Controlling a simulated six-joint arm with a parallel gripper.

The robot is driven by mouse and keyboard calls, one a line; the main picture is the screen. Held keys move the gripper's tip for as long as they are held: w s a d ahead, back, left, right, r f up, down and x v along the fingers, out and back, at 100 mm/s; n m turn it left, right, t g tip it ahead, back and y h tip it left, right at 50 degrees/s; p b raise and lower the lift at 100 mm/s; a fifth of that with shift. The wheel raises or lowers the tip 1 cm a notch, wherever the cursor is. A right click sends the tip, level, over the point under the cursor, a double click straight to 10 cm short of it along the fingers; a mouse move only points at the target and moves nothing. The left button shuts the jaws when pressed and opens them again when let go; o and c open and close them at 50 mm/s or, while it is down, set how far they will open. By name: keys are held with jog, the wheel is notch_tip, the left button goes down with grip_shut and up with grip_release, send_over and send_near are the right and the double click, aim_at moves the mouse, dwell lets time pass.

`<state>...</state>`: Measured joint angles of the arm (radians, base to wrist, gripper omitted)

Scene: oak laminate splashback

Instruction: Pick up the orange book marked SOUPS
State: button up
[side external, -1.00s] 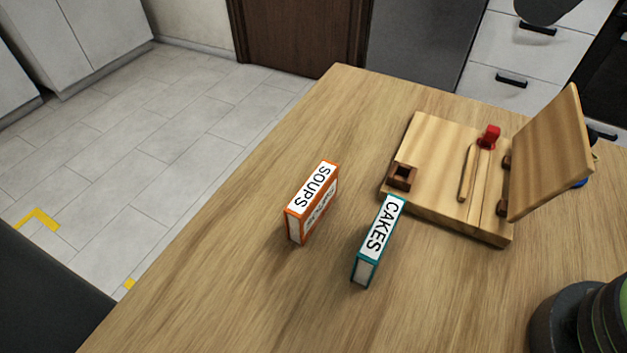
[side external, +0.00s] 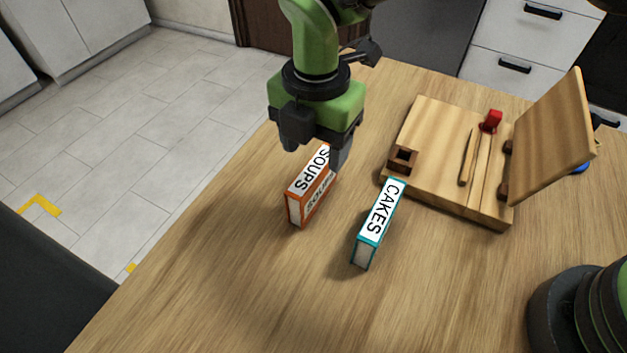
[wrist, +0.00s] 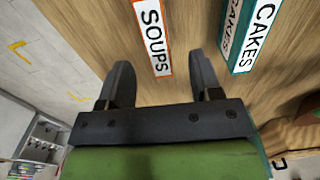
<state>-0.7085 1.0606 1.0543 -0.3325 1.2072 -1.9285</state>
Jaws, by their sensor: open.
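The orange book marked SOUPS (side external: 309,188) stands upright on the table, its white label facing up. It also shows in the wrist view (wrist: 153,38), with its near end between my fingers. My gripper (side external: 318,160) is over the book's far end, pointing down, and covers part of it in the side view. In the wrist view my gripper (wrist: 160,82) is open, with one finger on each side of the book and a gap to both. The fingers' exact height against the book is hard to tell.
A teal book marked CAKES (side external: 378,224) stands just right of the orange one, close to my right finger. A wooden board (side external: 440,125) with a raised panel (side external: 548,135) lies at the back right. The table's left edge is near. The front of the table is clear.

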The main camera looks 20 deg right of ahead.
aim_at(314, 168)
notch_tip(314, 168, down, 6)
jog(key=shift+w+f, duration=0.1)
jog(key=shift+w, duration=0.05)
dwell(0.3)
jog(key=c, duration=1.1)
